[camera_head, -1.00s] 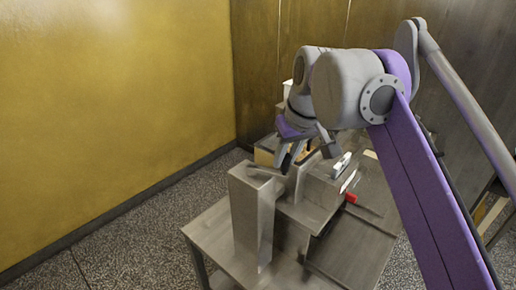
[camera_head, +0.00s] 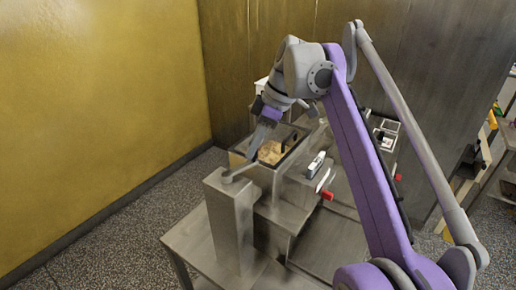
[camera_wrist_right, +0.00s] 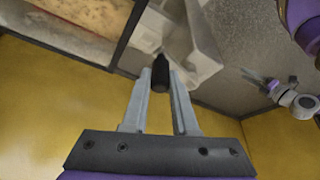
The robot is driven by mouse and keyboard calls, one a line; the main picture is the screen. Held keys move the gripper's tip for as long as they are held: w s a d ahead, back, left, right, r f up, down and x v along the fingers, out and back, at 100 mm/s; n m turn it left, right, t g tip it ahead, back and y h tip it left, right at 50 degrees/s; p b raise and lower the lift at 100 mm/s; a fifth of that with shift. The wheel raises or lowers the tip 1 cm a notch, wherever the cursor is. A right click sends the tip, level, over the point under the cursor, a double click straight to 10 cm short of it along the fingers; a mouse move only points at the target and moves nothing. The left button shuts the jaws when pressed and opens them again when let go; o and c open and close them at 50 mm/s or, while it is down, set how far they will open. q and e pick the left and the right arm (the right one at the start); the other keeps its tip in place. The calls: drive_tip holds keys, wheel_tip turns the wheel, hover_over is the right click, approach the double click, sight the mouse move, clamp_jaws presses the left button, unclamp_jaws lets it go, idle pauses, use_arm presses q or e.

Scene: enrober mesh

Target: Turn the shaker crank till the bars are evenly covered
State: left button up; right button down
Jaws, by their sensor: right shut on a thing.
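The shaker crank (camera_head: 240,170) is a flat grey metal arm on top of a tall square metal post (camera_head: 231,215). My right gripper (camera_head: 251,153) points down at the crank's outer end. In the right wrist view its two grey fingers (camera_wrist_right: 160,85) are shut on the crank's black knob (camera_wrist_right: 160,70). The golden-brown bars (camera_head: 271,151) lie in an open box behind the crank, partly hidden by my gripper. They also show at the top of the right wrist view (camera_wrist_right: 85,18); how evenly they are covered cannot be told. My left gripper (camera_wrist_right: 260,83) appears small at the right wrist view's edge, its jaws unclear.
A metal table (camera_head: 190,243) carries the post and stepped metal housing. A white-topped item (camera_head: 316,165) and a red handle (camera_head: 326,195) sit right of the box. The yellow wall (camera_head: 100,100) stands left, with open speckled floor (camera_head: 110,235) between.

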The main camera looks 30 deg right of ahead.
drive_tip(key=shift+w+a+n+g+y, duration=0.15)
drive_tip(key=shift+w+a+n+g, duration=0.45)
drive_tip(key=shift+n, duration=0.65)
drive_tip(key=shift+w+a+n+g+y, duration=0.2)
drive_tip(key=shift+w+n+g, duration=0.15)
drive_tip(key=shift+w+n, duration=0.7)
drive_tip(key=shift+w+a+n+g+y, duration=0.15)
drive_tip(key=shift+w+a+n+g, duration=0.35)
drive_tip(key=shift+n, duration=0.9)
drive_tip(key=shift+w+d, duration=0.1)
drive_tip(key=shift+d, duration=0.05)
drive_tip(key=c, duration=0.7)
unclamp_jaws()
